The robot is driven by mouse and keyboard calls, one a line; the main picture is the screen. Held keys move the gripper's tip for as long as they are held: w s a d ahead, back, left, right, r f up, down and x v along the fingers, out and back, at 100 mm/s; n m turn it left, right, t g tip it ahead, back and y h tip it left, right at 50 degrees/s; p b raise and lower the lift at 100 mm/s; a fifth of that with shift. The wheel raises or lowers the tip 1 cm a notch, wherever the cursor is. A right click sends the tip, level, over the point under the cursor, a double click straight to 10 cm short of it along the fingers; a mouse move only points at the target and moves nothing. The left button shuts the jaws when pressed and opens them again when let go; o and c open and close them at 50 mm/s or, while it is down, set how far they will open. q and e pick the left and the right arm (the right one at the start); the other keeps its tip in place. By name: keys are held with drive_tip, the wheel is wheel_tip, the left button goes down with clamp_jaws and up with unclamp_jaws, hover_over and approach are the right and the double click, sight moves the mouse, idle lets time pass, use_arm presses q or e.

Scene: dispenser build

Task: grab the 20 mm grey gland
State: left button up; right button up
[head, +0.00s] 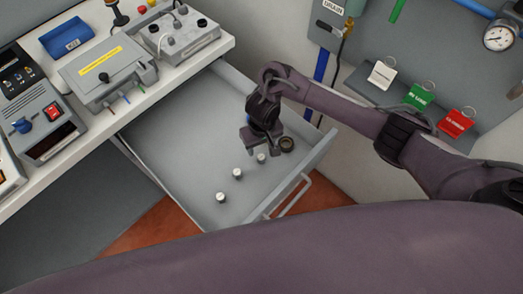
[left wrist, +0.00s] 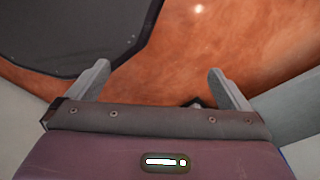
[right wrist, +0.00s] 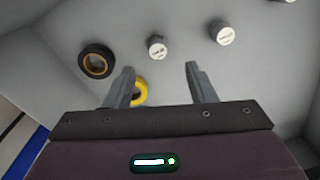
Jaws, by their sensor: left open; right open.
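Several small grey-white capped cylinders, which look like the glands, stand in the open drawer. In the head view one gland (head: 262,158) is just below my right gripper (head: 262,146), with a middle one (head: 237,173) and a front one (head: 221,197). In the right wrist view the nearest gland (right wrist: 157,46) stands just beyond my open, empty right fingertips (right wrist: 160,72), between their lines. Another gland (right wrist: 221,33) is to its right; one more is cut off at the top edge. Cap labels are too small to read. My left gripper (left wrist: 158,70) is open and empty above an orange-brown floor.
A dark roll with a tan inner ring (right wrist: 97,62) lies left of the glands. A yellow ring (right wrist: 139,93) is partly hidden behind my left-hand finger. The drawer's front wall (head: 290,185) and side walls surround them. A bench with devices (head: 108,72) stands at upper left.

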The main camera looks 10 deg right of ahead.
sight(261, 157)
drive_tip(key=shift+w+d+f, duration=0.1)
drive_tip(key=shift+d+f, duration=0.1)
drive_tip(key=shift+d, duration=0.25)
wheel_tip(261, 157, down, 2)
drive_tip(key=shift+a+f+b, duration=0.1)
drive_tip(key=shift+f+b, duration=0.1)
drive_tip(key=shift+b, duration=0.95)
drive_tip(key=shift+s+a+f, duration=0.1)
drive_tip(key=shift+s+f, duration=0.1)
drive_tip(key=shift+f, duration=0.15)
drive_tip(key=f, duration=0.3)
drive_tip(key=shift+s+a+f+b, duration=0.1)
drive_tip(key=shift+a+f+b, duration=0.1)
drive_tip(key=shift+f+b, duration=0.1)
drive_tip(key=shift+f, duration=0.2)
use_arm(q)
drive_tip(key=f, duration=0.2)
drive_tip(key=s+f, duration=0.1)
drive_tip(key=shift+a+f, duration=0.15)
drive_tip(key=shift+a, duration=0.15)
use_arm(e)
drive_tip(key=shift+c, duration=0.3)
use_arm(q)
drive_tip(key=shift+s+d, duration=0.1)
drive_tip(key=shift+s, duration=0.25)
use_arm(e)
drive_tip(key=c, duration=1)
